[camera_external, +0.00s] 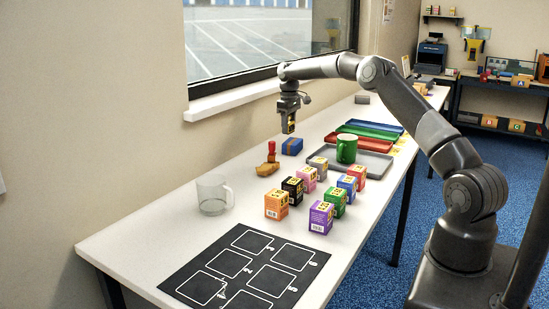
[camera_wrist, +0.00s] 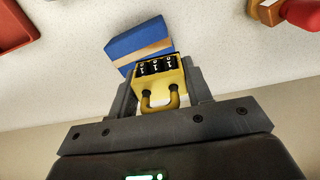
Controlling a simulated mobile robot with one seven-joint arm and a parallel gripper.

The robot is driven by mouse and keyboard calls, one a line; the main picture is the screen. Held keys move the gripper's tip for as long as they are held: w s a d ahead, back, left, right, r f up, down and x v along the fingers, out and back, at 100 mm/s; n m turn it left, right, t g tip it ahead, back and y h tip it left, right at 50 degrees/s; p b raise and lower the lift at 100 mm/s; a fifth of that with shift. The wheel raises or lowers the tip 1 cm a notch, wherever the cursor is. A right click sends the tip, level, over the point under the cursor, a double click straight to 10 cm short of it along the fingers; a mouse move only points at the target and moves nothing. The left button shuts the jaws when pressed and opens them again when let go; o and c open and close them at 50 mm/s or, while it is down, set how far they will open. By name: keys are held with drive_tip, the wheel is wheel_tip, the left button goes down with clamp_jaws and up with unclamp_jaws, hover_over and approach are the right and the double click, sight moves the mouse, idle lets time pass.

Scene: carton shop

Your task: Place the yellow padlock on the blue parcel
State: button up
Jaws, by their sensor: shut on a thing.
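The yellow padlock (camera_wrist: 161,74), with dark number dials and a yellow shackle, is between the two fingers of my gripper (camera_wrist: 162,95) in the wrist view. My gripper is shut on it. In the external view my gripper (camera_external: 289,128) points down above the table, and the padlock shows as a small yellow patch at its tip. The blue parcel (camera_external: 292,146) with a tan band lies on the table just below the gripper. In the wrist view the parcel (camera_wrist: 138,43) shows beyond the padlock, partly hidden by it. The padlock appears held above the parcel; the exact gap is unclear.
A red stamp (camera_external: 271,151) and a tan piece (camera_external: 267,169) stand close to the parcel. The window wall runs behind.

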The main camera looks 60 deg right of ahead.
sight(288, 143)
drive_tip(key=shift+f, duration=2)
drive_tip(key=o, duration=1.2)
drive_tip(key=shift+f, duration=0.2)
drive_tip(key=shift+r, duration=0.1)
